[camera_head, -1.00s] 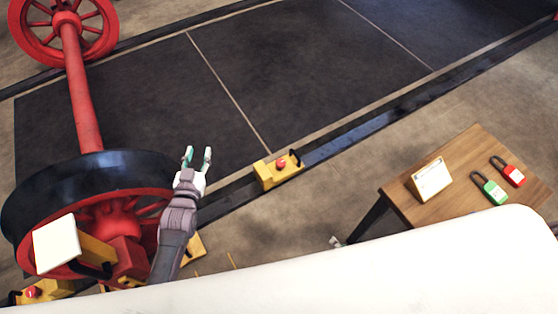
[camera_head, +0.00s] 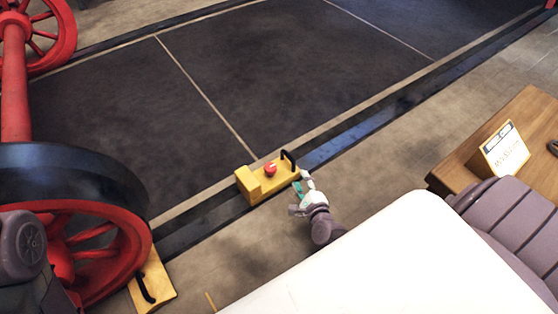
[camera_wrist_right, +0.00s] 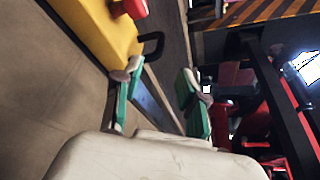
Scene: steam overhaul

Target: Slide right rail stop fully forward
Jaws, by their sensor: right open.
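A yellow rail stop (camera_head: 262,184) with a red button and a black handle (camera_head: 289,160) sits on the near dark rail, apart from the red wheel. My right gripper (camera_head: 303,182) is just beside the handle end of this stop, on its near side. In the right wrist view, the gripper (camera_wrist_right: 158,80) is open, with green finger pads. The black handle (camera_wrist_right: 152,47) is just beyond the left fingertip there, and the gap between the fingers looks empty. The yellow stop (camera_wrist_right: 100,32) fills the upper left. My left gripper is not in view.
A red wheel with a dark rim (camera_head: 85,180) stands on the rail at left. A yellow block (camera_head: 152,282) with a black handle lies beside it. A wooden table (camera_head: 450,172) with a card (camera_head: 505,150) is at right. The rail (camera_head: 400,115) beyond the stop is clear.

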